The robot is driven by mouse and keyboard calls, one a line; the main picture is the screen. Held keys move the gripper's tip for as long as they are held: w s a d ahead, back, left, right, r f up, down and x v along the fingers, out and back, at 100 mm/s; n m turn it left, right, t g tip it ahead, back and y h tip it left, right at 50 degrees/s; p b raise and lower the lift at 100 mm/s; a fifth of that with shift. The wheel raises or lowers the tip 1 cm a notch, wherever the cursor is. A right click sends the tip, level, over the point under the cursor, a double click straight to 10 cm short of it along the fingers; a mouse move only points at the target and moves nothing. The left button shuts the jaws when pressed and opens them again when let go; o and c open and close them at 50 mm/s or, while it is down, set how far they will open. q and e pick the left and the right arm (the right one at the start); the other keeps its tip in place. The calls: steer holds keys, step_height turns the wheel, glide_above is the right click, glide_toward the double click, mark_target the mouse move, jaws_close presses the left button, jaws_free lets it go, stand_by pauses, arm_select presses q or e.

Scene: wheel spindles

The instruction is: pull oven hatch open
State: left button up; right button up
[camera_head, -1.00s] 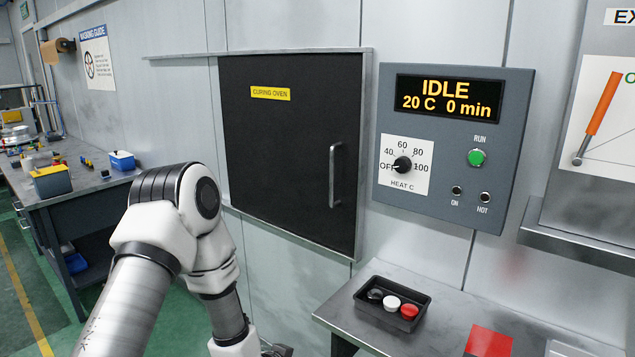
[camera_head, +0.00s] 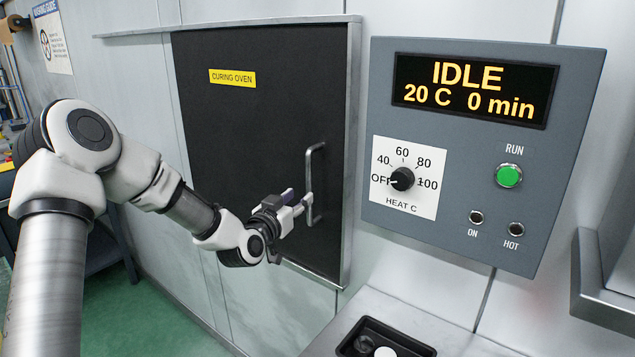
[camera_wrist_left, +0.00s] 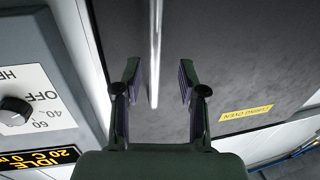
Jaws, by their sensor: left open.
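The curing oven's hatch (camera_head: 240,130) is a dark flat panel with a yellow label, and it stands shut in its frame. Its vertical metal bar handle (camera_head: 311,180) is on the hatch's right side. My left gripper (camera_head: 298,201) is open at the handle's lower part. In the left wrist view, the handle (camera_wrist_left: 155,50) runs between the two spread fingers of the gripper (camera_wrist_left: 158,82), with gaps on both sides. The hatch (camera_wrist_left: 235,60) also shows there behind the fingers. My right gripper is not in view.
A grey control panel (camera_head: 470,215) reading IDLE, 20 C, 0 min is mounted right of the hatch. A black tray (camera_head: 400,340) sits on the bench (camera_head: 335,325) below. A metal ledge (camera_head: 605,290) juts out at the right.

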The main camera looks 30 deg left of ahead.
mark_target(307, 188)
arm_select(q)
steer(key=shift+w+d+r+p, duration=0.2)
steer(key=shift+w+r+p, duration=0.05)
steer(key=shift+r, duration=0.25)
steer(key=shift+w+d+r+p, duration=0.2)
steer(key=shift+w+r+p, duration=0.05)
steer(key=shift+r, duration=0.2)
steer(key=w, duration=0.1)
steer(key=w+f, duration=0.1)
steer(key=w, duration=0.1)
steer(key=w+p, duration=0.1)
steer(key=shift+w+a+f, duration=0.15)
steer(key=shift+w+a, duration=0.2)
steer(key=shift+a, duration=0.05)
steer(key=shift+w+a+f, duration=0.1)
steer(key=shift+w+f, duration=0.05)
steer(key=shift+w, duration=0.1)
steer(key=shift+s+r, duration=0.35)
steer(key=shift+s, duration=0.05)
steer(key=shift+c, duration=0.3)
steer(key=shift+s, duration=0.2)
jaws_close()
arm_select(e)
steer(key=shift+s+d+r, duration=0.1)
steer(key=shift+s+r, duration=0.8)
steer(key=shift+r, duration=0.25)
